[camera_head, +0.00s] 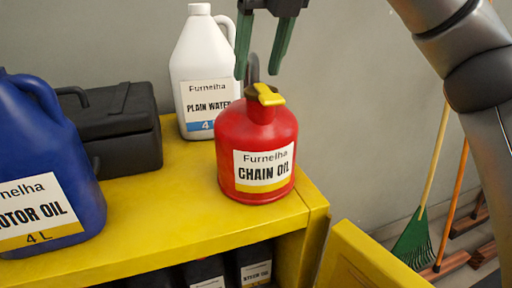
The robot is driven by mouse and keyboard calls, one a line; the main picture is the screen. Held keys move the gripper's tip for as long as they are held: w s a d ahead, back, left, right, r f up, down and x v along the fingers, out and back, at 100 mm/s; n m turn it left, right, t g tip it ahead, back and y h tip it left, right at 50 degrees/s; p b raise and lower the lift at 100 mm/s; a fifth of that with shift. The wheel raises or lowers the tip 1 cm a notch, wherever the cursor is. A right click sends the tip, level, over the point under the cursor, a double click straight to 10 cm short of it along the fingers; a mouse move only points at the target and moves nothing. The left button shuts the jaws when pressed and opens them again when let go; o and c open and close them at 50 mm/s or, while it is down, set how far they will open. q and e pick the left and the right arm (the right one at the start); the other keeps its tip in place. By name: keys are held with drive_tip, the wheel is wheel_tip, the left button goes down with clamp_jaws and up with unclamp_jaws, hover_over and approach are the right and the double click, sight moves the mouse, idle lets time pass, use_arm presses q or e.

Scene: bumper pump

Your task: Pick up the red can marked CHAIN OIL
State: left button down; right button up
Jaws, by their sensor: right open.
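The red can marked CHAIN OIL (258,135) stands upright on the yellow shelf top (170,225), near its right end. It has a yellow spout piece on top and a dark handle behind. My right gripper (259,72) points down just above the can's top, with its two green fingers apart and nothing between them. The fingertips appear close to the spout and handle; whether they touch cannot be told. My left gripper is not in view.
A white PLAIN WATER jug (203,65) stands behind the can on the left. A black case (115,125) and a blue MOTOR OIL jug (45,170) stand further left. Dark containers (255,268) sit on the lower shelf. A green rake (413,240) leans at the right.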

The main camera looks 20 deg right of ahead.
drive_tip(key=shift+x, duration=1.55)
clamp_jaws()
drive_tip(key=shift+r, duration=0.15)
